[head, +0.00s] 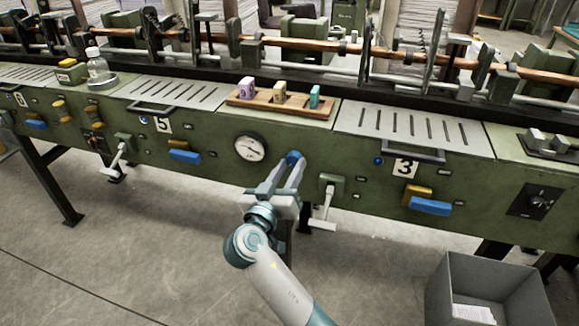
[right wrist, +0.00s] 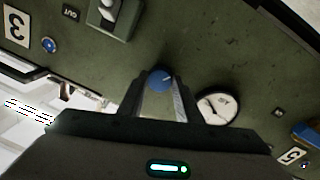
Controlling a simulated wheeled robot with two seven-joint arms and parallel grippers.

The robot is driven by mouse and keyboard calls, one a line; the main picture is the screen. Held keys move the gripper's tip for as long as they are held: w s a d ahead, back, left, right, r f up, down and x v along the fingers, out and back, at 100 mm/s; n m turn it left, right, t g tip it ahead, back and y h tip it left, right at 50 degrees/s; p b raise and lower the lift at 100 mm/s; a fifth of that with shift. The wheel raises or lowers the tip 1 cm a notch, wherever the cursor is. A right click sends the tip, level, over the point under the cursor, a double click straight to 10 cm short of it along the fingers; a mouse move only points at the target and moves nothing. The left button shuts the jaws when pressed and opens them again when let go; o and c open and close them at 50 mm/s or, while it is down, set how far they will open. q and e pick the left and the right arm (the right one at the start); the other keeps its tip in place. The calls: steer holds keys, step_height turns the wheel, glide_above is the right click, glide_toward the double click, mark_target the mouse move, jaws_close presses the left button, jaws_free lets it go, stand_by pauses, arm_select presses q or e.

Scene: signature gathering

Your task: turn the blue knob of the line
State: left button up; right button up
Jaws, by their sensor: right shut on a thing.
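The blue knob (head: 294,158) sits on the green front panel of the line, just right of a round white gauge (head: 250,147). My right gripper (head: 289,166) reaches up to it and is shut on the knob, one finger at each side. In the right wrist view the knob (right wrist: 160,79) shows between the two fingertips, with a pale mark line on its face. The gauge (right wrist: 217,108) is beside the right finger there. My left gripper is in neither view.
A white lever handle (head: 325,205) sticks out just right of my gripper. Blue and yellow handles (head: 430,206) and number plates line the panel. A grey bin (head: 487,290) stands on the floor at the lower right. The floor at left is clear.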

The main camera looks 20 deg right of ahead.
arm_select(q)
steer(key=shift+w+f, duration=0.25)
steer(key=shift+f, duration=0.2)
arm_select(e)
steer(key=shift+n, duration=0.4)
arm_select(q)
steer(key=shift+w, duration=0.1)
arm_select(e)
steer(key=o, duration=1)
steer(key=shift+d, duration=0.1)
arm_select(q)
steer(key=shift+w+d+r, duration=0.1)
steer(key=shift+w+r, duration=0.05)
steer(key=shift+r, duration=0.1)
arm_select(e)
steer(key=shift+o, duration=0.2)
